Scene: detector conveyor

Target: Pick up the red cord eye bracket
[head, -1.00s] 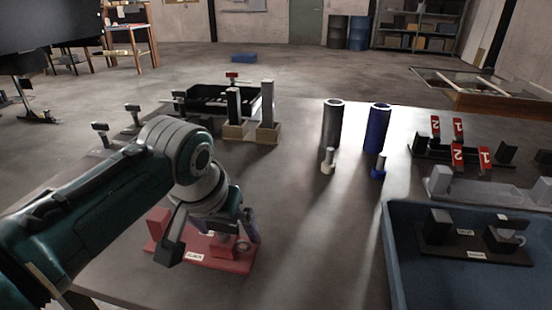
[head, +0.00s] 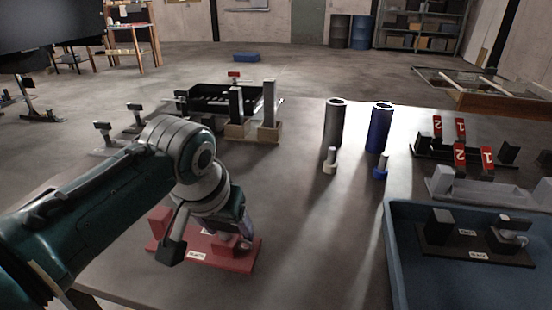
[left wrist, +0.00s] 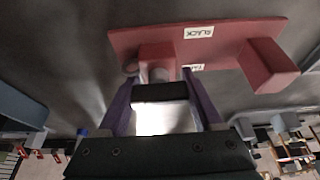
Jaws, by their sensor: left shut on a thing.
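The red cord eye bracket (head: 217,259) lies flat on the near left part of the table in the head view, with a white label on its front edge. In the left wrist view its red base (left wrist: 225,36) has a plain red block at the right and a smaller red block between my fingertips. My left gripper (head: 232,236) is over the bracket's right end. In the left wrist view my left gripper (left wrist: 157,78) has its purple fingers on either side of the smaller block, shut on it. The ring beside that block is partly hidden. My right gripper is not in view.
A blue tray (head: 393,246) with a dark bracket (head: 466,256) is at the right. A grey tube (head: 335,124) and a blue tube (head: 380,128) stand upright beyond the bracket. A black bin (head: 212,92) is behind.

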